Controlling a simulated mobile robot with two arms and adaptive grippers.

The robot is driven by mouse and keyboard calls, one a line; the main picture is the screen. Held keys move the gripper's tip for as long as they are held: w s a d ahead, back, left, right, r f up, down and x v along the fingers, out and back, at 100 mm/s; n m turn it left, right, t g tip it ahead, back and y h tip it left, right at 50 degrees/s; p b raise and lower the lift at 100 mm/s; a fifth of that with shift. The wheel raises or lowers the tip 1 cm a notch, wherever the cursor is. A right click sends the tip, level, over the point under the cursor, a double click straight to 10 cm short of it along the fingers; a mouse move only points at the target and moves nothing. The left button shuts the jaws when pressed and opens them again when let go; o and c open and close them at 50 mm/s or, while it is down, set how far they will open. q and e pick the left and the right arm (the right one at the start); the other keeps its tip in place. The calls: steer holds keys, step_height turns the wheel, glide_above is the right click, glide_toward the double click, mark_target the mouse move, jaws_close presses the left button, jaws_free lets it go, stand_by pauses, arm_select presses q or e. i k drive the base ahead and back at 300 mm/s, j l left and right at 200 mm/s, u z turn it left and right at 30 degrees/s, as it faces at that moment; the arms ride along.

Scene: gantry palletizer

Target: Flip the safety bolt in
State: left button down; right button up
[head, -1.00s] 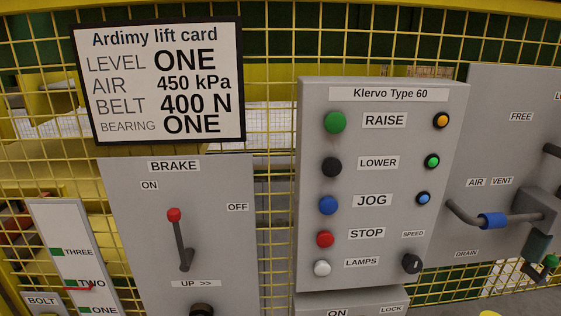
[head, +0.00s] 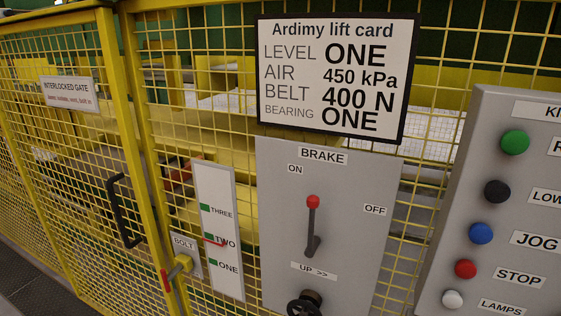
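The safety bolt (head: 180,266) is at the lower left in the head view, on a small grey plate labelled BOLT (head: 185,244) beside the gate post. It has a yellow body and a red handle (head: 165,281) that hangs down on its left side. The interlocked gate (head: 60,170) is a yellow mesh panel left of the post, with a black pull handle (head: 124,211). The gate looks closed against the post. How far the bolt reaches into the gate is too small to tell. Neither of my grippers shows in this view.
Right of the bolt stand a level gauge (head: 220,280) marked ONE, TWO, THREE, a brake panel (head: 340,240) with a red-tipped lever (head: 312,225) and a black knob (head: 304,304), and a button panel (head: 500,220). A lift card (head: 335,75) hangs above. Dark floor (head: 25,280) shows at lower left.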

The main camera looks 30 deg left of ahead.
mark_target(166, 280)
steer(key=u, duration=1.15)
steer(key=i+j+u, duration=0.4)
steer(key=i+l, duration=0.05)
steer(key=i, duration=0.05)
